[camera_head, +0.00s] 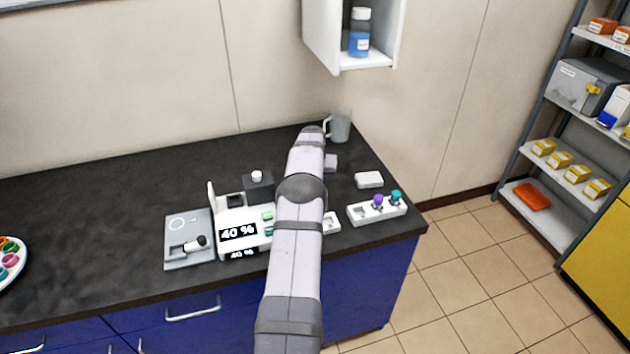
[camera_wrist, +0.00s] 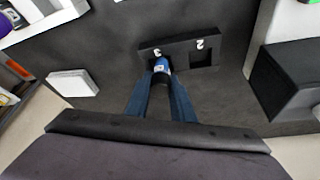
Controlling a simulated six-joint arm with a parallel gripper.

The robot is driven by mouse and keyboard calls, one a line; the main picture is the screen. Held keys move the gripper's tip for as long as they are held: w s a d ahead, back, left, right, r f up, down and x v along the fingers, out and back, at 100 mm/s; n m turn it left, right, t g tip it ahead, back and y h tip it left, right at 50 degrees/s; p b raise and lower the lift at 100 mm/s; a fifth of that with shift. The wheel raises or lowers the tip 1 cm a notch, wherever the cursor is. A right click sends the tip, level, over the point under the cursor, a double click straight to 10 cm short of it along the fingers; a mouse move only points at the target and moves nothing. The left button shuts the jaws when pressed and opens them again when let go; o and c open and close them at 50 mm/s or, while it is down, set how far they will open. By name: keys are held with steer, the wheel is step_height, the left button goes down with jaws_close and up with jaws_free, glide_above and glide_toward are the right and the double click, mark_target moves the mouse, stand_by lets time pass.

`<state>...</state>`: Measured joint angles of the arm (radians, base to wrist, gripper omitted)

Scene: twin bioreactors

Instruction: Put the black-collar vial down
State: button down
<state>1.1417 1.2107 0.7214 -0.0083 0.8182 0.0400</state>
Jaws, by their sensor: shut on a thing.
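In the wrist view my gripper (camera_wrist: 161,85) is shut on the black-collar vial (camera_wrist: 161,66). The vial's blue and white end points away from me, and its dark collar shows between the blue fingers. The vial's end is at the opening marked 3 of a black two-hole holder (camera_wrist: 180,50). I cannot tell whether it is inside the hole or just above it. The opening marked 2 looks empty. In the head view my arm hides the gripper, the vial and the holder.
A white block (camera_head: 369,180) lies right of my arm, near a white rack (camera_head: 377,210) with purple and teal caps. A grey mug (camera_head: 340,127) stands behind.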

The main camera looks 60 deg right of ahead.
steer(key=shift+f, duration=0.15)
steer(key=shift+f, duration=0.1)
steer(key=c, duration=1.5)
jaws_free()
steer(key=shift+c, duration=0.2)
steer(key=shift+r, duration=0.3)
steer(key=b+v, duration=0.3)
steer(key=v, duration=0.8)
steer(key=shift+a+r, duration=0.25)
steer(key=shift+r, duration=0.1)
